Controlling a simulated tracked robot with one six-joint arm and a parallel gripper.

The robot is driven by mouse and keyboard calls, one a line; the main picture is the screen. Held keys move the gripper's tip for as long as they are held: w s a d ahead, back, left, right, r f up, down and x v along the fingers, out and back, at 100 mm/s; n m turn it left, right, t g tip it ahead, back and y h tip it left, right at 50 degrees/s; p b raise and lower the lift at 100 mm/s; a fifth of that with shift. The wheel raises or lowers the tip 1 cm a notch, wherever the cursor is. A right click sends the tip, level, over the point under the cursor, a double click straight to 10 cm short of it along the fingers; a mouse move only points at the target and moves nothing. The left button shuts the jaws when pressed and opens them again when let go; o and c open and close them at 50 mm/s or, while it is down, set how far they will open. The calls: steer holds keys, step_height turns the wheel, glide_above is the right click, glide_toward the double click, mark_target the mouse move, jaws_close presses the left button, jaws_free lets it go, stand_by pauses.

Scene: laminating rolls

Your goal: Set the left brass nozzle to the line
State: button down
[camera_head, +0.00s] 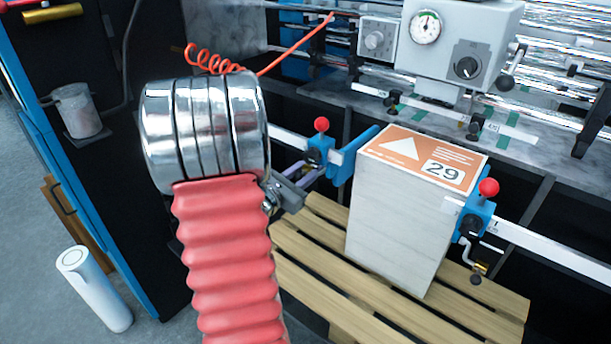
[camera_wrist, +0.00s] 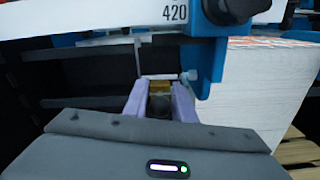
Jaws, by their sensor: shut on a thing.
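The left blue slide block (camera_head: 318,158) with its red knob (camera_head: 321,124) sits on a white scale bar (camera_head: 288,137), left of the paper stack. In the wrist view the lavender fingers of my gripper (camera_wrist: 160,88) are closed around the small brass nozzle (camera_wrist: 160,87) below the bar. Only a little brass shows between them. The scale bar (camera_wrist: 110,38) shows 420 beside the blue block (camera_wrist: 207,60). In the head view my gripper (camera_head: 308,176) is at the left block, and the nozzle is hidden. I cannot make out the setting line.
A pale paper stack (camera_head: 395,222) with an orange label stands on a wooden pallet (camera_head: 335,270), close to the right of my gripper. A second blue block (camera_head: 476,219) with a brass tip (camera_head: 480,268) is at its right. A gauge box (camera_head: 455,45) is behind.

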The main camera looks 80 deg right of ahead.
steer(key=shift+r, duration=0.85)
steer(key=c, duration=1.8)
jaws_free()
steer(key=shift+f, duration=0.1)
steer(key=shift+a, duration=0.15)
steer(key=v, duration=1.3)
steer(key=shift+w+a+f, duration=0.1)
steer(key=shift+w+a, duration=0.05)
steer(key=shift+a, duration=0.1)
